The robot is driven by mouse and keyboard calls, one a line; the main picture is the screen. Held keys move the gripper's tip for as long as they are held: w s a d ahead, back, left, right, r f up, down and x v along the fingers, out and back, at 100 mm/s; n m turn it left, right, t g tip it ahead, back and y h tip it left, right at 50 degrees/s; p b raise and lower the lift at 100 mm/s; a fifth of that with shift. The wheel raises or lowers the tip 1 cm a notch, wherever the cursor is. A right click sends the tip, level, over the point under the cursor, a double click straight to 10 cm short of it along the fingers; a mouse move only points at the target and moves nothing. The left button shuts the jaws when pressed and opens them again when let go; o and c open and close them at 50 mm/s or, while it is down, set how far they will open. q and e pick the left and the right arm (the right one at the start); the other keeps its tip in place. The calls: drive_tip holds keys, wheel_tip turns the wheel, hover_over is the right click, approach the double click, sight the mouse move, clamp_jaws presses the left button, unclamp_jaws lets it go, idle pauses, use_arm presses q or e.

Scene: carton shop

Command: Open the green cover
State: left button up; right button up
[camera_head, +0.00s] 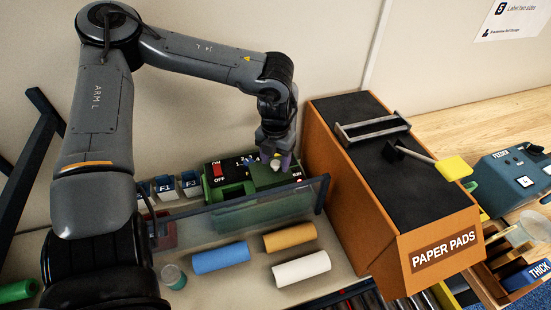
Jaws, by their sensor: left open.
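A green machine (231,186) stands behind a clear panel near the middle of the camera_head view. Its left part carries a red switch (217,169) and a label reading OFF. A green cover (262,177) forms its right part and looks closed, though my gripper hides some of its upper edge. My left gripper (277,161) reaches down from above, its fingers open at the top of the cover. I cannot tell whether they touch it. My right gripper is out of view.
A clear panel (190,232) with a dark frame stands in front of the machine. A large orange PAPER PADS box (345,190) rises close on the right. Blue (221,258), orange (290,237) and white (301,268) rolls lie in front. Small blue-labelled blocks (166,188) stand left.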

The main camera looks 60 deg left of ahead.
use_arm(q)
drive_tip(key=shift+r, duration=0.55)
wheel_tip(320, 180, up, 10)
drive_tip(key=shift+f, duration=0.15)
drive_tip(key=shift+d, duration=0.1)
idle(0.3)
